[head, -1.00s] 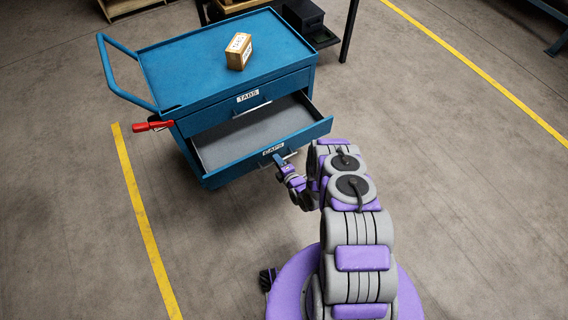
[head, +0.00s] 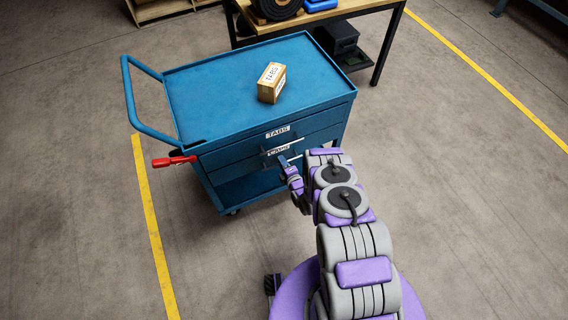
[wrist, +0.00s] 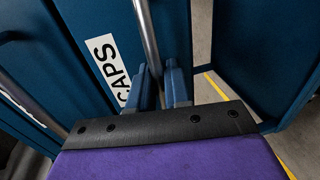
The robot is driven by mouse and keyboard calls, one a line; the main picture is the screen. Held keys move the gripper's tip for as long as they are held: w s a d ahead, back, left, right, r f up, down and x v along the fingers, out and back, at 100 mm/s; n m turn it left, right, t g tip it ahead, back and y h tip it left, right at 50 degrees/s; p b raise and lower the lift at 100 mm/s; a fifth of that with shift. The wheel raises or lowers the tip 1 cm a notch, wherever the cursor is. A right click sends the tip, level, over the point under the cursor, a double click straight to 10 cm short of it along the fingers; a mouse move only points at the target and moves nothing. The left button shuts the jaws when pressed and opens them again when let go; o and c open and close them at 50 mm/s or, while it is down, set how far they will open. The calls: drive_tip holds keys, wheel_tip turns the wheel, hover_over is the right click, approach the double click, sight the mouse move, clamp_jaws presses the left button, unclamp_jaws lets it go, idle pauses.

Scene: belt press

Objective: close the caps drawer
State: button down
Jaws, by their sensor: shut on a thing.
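The caps drawer (head: 240,166) is the lower drawer of the blue cart (head: 187,92), and its front sits about flush with the cart in the head view. Its CAPS label (wrist: 109,66) and metal bar handle (wrist: 148,37) show close up in the wrist view. My gripper (head: 284,161) is at the drawer front; in the wrist view my gripper (wrist: 162,78) has its two fingers at the handle, shut on it. My arm hides the right end of the drawer front in the head view.
The TABS drawer (head: 241,144) above is closed. A small TABS box (head: 270,87) stands on the cart top. A red lever (head: 173,161) sticks out at the left. A wooden workbench (head: 318,17) stands behind. The floor right of the cart is clear.

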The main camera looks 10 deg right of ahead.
drive_tip(key=c, duration=1.5)
unclamp_jaws()
drive_tip(key=shift+s+f, duration=0.15)
drive_tip(key=shift+o, duration=0.8)
drive_tip(key=shift+a, duration=0.15)
drive_tip(key=shift+s+d, duration=0.15)
drive_tip(key=shift+d, duration=0.15)
drive_tip(key=v, duration=1.6)
drive_tip(key=shift+s+p, duration=0.3)
drive_tip(key=shift+s, duration=0.1)
drive_tip(key=shift+a, duration=0.1)
